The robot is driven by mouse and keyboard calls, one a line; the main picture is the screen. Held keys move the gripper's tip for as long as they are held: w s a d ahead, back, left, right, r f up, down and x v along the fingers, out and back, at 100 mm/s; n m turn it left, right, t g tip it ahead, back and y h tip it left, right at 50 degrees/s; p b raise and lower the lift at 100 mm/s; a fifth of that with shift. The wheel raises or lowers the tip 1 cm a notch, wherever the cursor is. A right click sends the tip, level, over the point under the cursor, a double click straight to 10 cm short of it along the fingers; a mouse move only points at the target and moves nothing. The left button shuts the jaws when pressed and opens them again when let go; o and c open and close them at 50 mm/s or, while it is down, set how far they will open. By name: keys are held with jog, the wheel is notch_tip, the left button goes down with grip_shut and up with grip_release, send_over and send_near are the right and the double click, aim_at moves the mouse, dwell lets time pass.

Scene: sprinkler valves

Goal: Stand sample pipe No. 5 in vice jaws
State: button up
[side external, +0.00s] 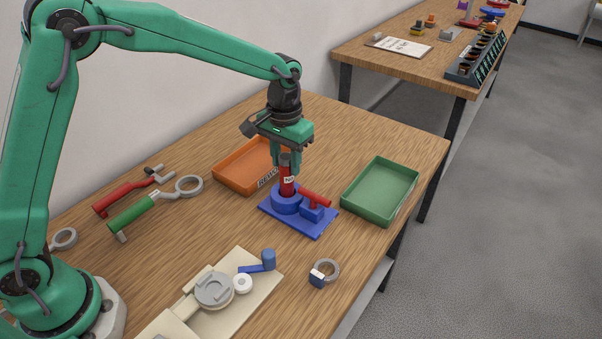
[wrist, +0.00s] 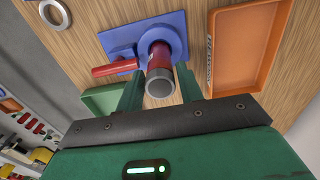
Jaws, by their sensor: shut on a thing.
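A red sample pipe (side external: 287,184) with a grey upper end and a small white label stands upright at the blue vice (side external: 285,205). Its lower end is inside the vice's round blue jaws, and how deep it sits is hidden. The label is too small to read surely. The vice has a blue base plate and a red handle (side external: 315,196) on its right. My gripper (side external: 287,160) is above the vice, shut on the pipe's upper part. In the wrist view the pipe (wrist: 159,68) shows its open grey end between my fingers (wrist: 160,88), with the vice plate (wrist: 118,38) behind.
An orange tray (side external: 229,181) lies behind left of the vice, a green tray (side external: 348,207) to its right. Red-handled (side external: 120,196) and green-handled (side external: 130,215) tools lie left. A beige fixture (side external: 262,286) and a tagged ring (side external: 328,267) are in front. Bare wood lies between.

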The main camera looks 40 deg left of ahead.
aim_at(287, 171)
jog(key=shift+f, duration=1.5)
jog(key=o, duration=1.2)
jog(key=shift+o, duration=0.2)
jog(key=shift+d, duration=0.1)
jog(key=shift+r, duration=0.1)
jog(key=shift+r, duration=3.85)
